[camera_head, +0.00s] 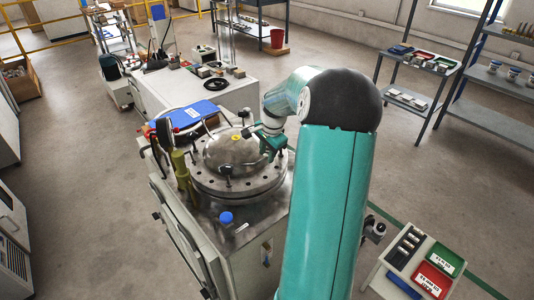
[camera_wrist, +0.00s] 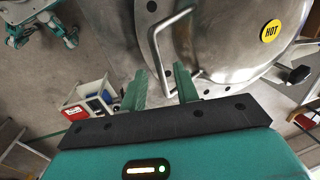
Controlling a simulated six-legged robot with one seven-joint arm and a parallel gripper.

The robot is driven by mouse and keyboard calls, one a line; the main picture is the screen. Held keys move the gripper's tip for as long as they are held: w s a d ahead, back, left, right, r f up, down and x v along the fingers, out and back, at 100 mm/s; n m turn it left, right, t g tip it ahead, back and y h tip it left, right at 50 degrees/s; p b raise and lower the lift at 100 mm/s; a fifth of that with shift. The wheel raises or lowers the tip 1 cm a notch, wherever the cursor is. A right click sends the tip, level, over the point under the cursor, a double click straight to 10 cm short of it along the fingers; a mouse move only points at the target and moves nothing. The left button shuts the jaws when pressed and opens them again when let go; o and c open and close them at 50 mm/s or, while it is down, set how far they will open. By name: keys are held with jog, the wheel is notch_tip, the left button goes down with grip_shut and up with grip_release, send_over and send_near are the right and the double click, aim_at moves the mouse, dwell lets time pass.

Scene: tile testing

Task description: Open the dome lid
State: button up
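The dome lid (camera_head: 222,154) is a grey metal dome with a yellow sticker on top. It sits down on a round bolted flange (camera_head: 240,187) on a bench-like unit. In the wrist view the dome (camera_wrist: 225,50) fills the upper right, with a yellow "HOT" label (camera_wrist: 270,31). A bent metal bar handle (camera_wrist: 156,45) stands out from its side. My gripper (camera_wrist: 163,68) is open, its two teal fingers apart, with part of the handle showing between the fingertips. I cannot tell whether they touch it. In the head view my gripper (camera_head: 266,146) is at the dome's right side, partly hidden by my arm.
A small cart with bins (camera_head: 410,268) is at lower right. Shelves (camera_head: 415,78) stand at back right. Floor at left is open.

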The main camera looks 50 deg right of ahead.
jog(key=shift+f, duration=0.25)
jog(key=shift+c, duration=0.2)
grip_shut()
jog(key=shift+d, duration=0.1)
